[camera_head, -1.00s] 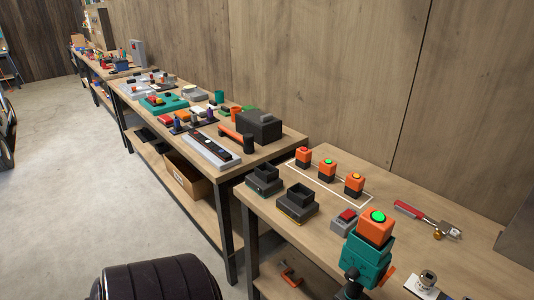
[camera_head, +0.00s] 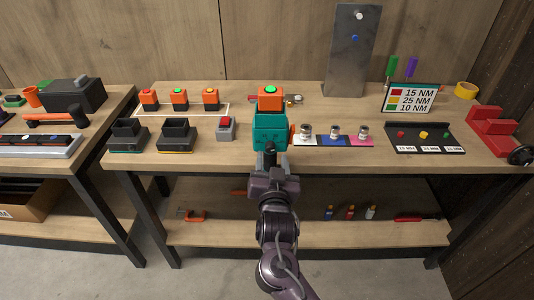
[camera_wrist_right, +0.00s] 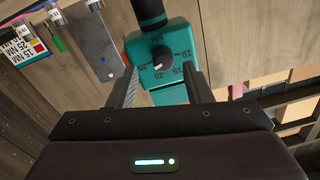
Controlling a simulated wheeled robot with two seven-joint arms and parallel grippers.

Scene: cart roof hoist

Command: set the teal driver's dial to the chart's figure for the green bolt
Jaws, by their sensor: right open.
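The teal driver (camera_head: 268,131) stands upright on the bench, with an orange battery (camera_head: 270,100) with a green light on top. The right wrist view shows its dial (camera_wrist_right: 158,57) with a ring of printed figures; the pointer's exact setting is hard to read. My right gripper (camera_head: 270,165) is in front of the driver; in the right wrist view its open fingers (camera_wrist_right: 162,92) are apart below and beside the dial, holding nothing. The chart (camera_head: 411,98) reads red 15 NM, yellow 25 NM, green 10 NM. The green bolt (camera_head: 445,135) is in a black tray. My left gripper is out of view.
Left of the driver are three orange batteries (camera_head: 180,97), two dark holders (camera_head: 176,135) and a grey red-topped block (camera_head: 226,128). Right are several small sockets on coloured mats (camera_head: 335,141), the black tray (camera_head: 419,128) and a red stand (camera_head: 495,130).

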